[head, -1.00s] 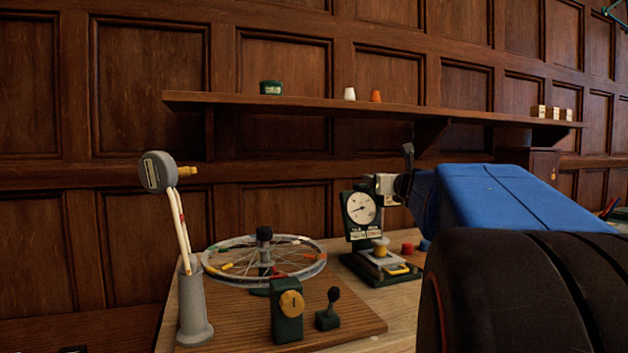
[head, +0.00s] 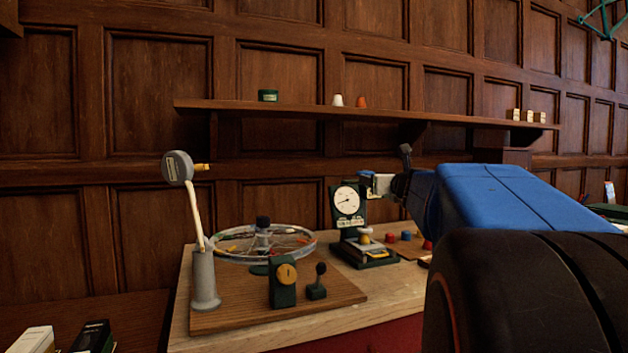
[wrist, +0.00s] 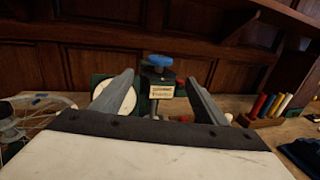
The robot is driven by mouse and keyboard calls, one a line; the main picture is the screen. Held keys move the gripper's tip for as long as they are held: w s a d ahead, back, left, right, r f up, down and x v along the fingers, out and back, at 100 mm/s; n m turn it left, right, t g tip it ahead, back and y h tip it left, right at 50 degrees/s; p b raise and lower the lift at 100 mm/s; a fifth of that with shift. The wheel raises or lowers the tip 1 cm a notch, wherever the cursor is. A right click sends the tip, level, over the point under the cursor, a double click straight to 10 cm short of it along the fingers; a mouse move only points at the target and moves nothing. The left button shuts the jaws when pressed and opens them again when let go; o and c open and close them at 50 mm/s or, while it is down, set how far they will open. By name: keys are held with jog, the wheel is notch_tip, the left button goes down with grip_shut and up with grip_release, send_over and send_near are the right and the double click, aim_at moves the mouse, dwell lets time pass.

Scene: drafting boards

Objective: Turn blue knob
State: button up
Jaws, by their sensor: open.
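The blue knob (wrist: 160,60) shows in the wrist view as a flat blue cap on a dark upright, above a pale label plate (wrist: 161,90). My gripper (wrist: 160,76) is open, with its grey fingers spread on either side of the knob's upright in the picture. Nothing is held, and I cannot tell how far the knob is beyond the fingertips. In the head view, my gripper (head: 376,184) is beside the top of the green dial gauge stand (head: 337,213). The gripper hides part of the stand's right side there.
A spoked wheel (head: 305,250), a lamp-like post (head: 204,280), a yellow-knobbed green box (head: 283,295) and a small lever (head: 317,290) stand at left on the bench. A rack of coloured sticks (wrist: 270,106) stands at right.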

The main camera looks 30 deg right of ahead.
aim_at(357, 172)
jog(key=d+m+t+y, duration=0.1)
jog(key=d+m+y, duration=0.3)
jog(key=m, duration=1.1)
jog(key=d+m+t+y, duration=0.1)
jog(key=d+m+y, duration=0.3)
jog(key=m, duration=1.1)
jog(key=shift+y, duration=0.6)
jog(key=w, duration=0.5)
jog(key=w+a, duration=0.1)
jog(key=w, duration=0.5)
jog(key=w+a, duration=0.1)
jog(key=w, duration=0.4)
jog(key=shift+w+a+r, duration=0.1)
jog(key=shift+w+r, duration=0.25)
jog(key=shift+r, duration=0.05)
jog(key=c, duration=1.1)
